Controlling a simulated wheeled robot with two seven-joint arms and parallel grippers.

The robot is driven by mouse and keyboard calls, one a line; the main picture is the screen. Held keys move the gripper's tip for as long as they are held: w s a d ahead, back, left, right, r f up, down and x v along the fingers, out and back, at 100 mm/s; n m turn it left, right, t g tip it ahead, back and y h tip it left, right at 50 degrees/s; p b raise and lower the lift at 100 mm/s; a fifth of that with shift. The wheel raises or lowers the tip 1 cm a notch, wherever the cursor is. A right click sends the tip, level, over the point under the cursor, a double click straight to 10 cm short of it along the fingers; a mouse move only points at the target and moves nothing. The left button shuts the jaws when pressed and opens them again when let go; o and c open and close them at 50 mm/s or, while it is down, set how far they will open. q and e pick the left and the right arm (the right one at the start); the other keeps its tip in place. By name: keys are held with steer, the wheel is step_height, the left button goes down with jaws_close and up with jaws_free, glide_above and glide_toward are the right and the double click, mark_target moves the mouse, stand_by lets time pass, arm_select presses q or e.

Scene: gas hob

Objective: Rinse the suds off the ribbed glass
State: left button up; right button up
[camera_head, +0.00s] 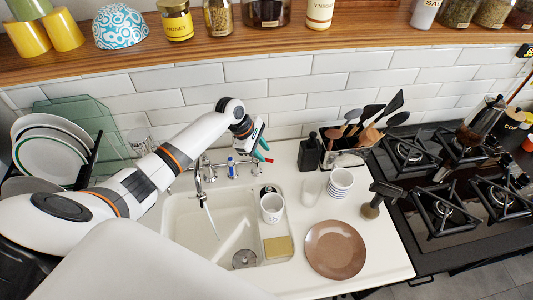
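A clear glass (311,190) stands on the counter right of the sink; its ribs and any suds are too small to make out. A second clear glass (140,141) is by the dish rack. The tap (199,174) runs a thin stream of water into the sink (182,222), on its left side. My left gripper (263,151) is above the back edge of the sink, right of the tap, close to small red and teal parts. Whether it touches them or is open is unclear. My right gripper is not in view.
A white cup (272,209) and a sponge (278,247) are at the sink's right side. A brown plate (335,249), striped cups (340,183) and a utensil holder (346,157) occupy the counter. The hob (440,218) is right; a plate rack (88,165) is left.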

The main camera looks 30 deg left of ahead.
mark_target(270, 160)
arm_select(q)
steer(key=x, duration=0.2)
steer(key=shift+w+d+f, duration=0.1)
steer(key=shift+f, duration=0.2)
steer(key=shift+w+d+f, duration=0.1)
steer(key=shift+f, duration=0.2)
steer(key=shift+w+d+f, duration=0.1)
steer(key=shift+f, duration=0.15)
jaws_close()
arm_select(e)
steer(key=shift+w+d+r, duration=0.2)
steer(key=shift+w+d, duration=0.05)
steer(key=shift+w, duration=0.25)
